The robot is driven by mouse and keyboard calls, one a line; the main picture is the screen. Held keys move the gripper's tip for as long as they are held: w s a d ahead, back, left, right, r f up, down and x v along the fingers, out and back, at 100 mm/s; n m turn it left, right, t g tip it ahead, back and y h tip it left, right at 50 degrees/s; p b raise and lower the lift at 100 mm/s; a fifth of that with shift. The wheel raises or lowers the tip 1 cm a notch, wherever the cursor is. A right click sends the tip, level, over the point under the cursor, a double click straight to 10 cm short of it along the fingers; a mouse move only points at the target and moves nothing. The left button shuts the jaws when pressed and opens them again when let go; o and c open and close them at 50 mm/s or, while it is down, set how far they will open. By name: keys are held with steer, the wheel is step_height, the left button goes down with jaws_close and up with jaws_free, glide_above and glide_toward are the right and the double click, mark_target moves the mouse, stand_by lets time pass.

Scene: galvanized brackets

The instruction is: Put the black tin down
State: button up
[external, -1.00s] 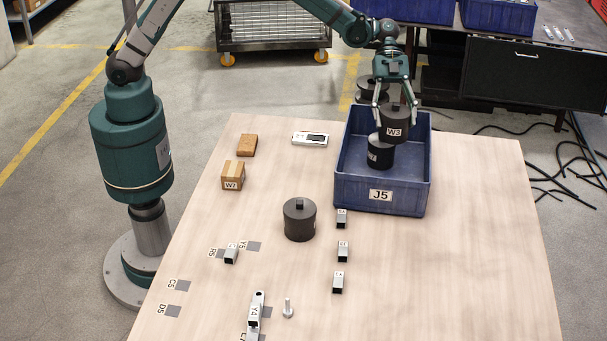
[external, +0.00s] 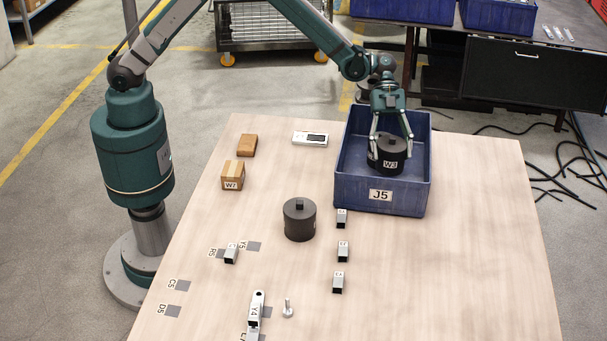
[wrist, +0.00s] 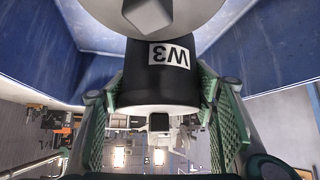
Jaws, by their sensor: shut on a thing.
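The black tin (external: 391,160), labelled W3, is between the fingers of my gripper (external: 391,140), inside the blue bin (external: 381,194) labelled J5. It is upright in the external view. In the wrist view the tin (wrist: 160,78) and its label appear upside down, with the green finger pads of my gripper (wrist: 163,122) on either side. My gripper is shut on it. The bin floor under the tin is hidden, so I cannot tell whether it touches anything below.
A grey knobbed lid (wrist: 150,14) overlaps the tin in the wrist view. Another dark tin (external: 299,220) stands on the table left of the bin. A wooden block (external: 232,176), a white device (external: 310,138) and several metal brackets (external: 341,218) lie nearby. The table's right side is clear.

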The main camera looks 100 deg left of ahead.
steer(key=shift+f, duration=0.45)
steer(key=shift+f+b, duration=0.5)
steer(key=shift+f, duration=1.75)
steer(key=shift+f, duration=0.1)
steer(key=o, duration=1.2)
steer(key=shift+o, duration=0.2)
steer(key=p+v, duration=0.2)
steer(key=v, duration=1)
